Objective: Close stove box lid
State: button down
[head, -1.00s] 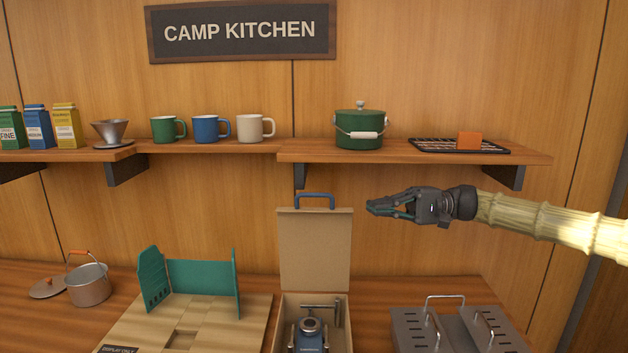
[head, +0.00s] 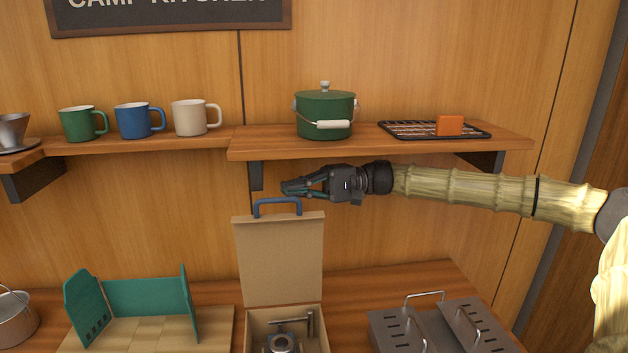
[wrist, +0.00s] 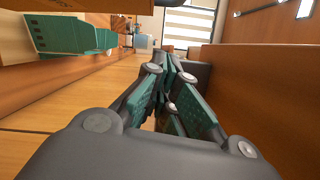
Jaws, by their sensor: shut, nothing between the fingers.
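The stove box (head: 319,341) stands on the counter, with its tan lid (head: 281,258) upright at the back, so the box is open. A blue handle (head: 277,206) sits on the lid's top edge. A small stove (head: 282,343) shows inside, cut off by the frame's lower edge. My gripper (head: 284,187) is shut and empty, pointing left. In the head view it appears just above the lid's handle and below the shelf; I cannot tell whether it touches the handle. In the wrist view the closed fingers (wrist: 172,85) fill the middle, and the lid is hard to make out.
A wooden shelf (head: 385,146) runs just above my gripper, with a green pot (head: 325,114) and a black rack (head: 400,130) on it. A green windscreen (head: 147,298) stands left of the box. A grey metal burner (head: 440,330) is on its right.

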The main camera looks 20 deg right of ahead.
jog(key=s+a+r+p, duration=0.1)
jog(key=s+a+p, duration=0.1)
jog(key=s+a, duration=0.2)
jog(key=shift+s+r+p, duration=0.15)
jog(key=shift+s+p, duration=0.1)
jog(key=shift+p, duration=0.05)
